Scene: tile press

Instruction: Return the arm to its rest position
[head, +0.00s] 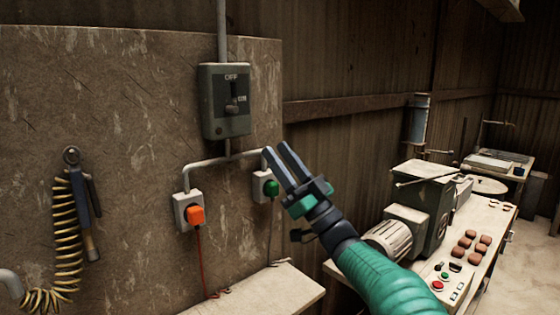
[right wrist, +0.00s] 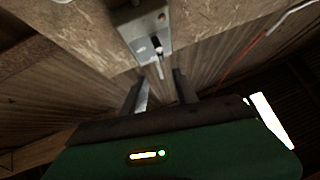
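My right arm (head: 385,285), in a teal sleeve, reaches up from the lower right in the head view. My right gripper (head: 280,152) is raised in front of the wall, its two dark fingers parallel with a gap between them and nothing held. In the right wrist view the fingers (right wrist: 158,92) also stand apart. A grey switch box (head: 225,125) with a lever is on the wall above and left of the gripper; it also shows in the right wrist view (right wrist: 140,28). My left gripper is not in view.
An orange plug (head: 196,215) and a green plug (head: 271,188) sit in wall sockets, the green one close beside my gripper. A coiled yellow hose (head: 65,245) hangs at left. A machine (head: 435,215) and a bench with brown tiles (head: 465,248) stand at right.

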